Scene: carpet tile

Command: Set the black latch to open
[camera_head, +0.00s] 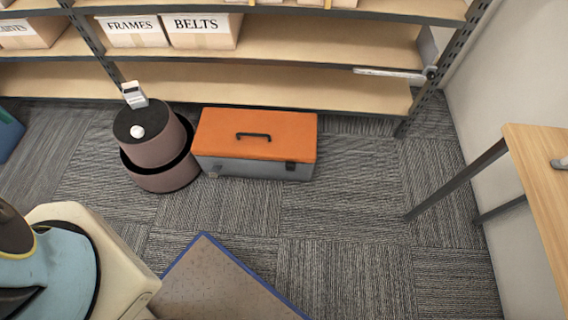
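A toolbox with an orange lid (225,128) and a grey body (252,168) stands on the carpet in front of the shelving. Its lid is down, and a black handle (253,136) lies across the top. A small black latch (290,166) shows on the right part of the front face, just below the lid edge. Another small latch-like part (214,172) shows at the front left; it is too small to make out well. I cannot tell whether either latch is open or shut. My gripper is not in view.
A round two-tier mauve stool (158,172) with small items on top stands close to the toolbox's left side. Shelving (285,88) with labelled boxes is behind. A blue-edged mat (215,285) lies in front. A wooden table (545,175) is at right. Carpet right of the toolbox is clear.

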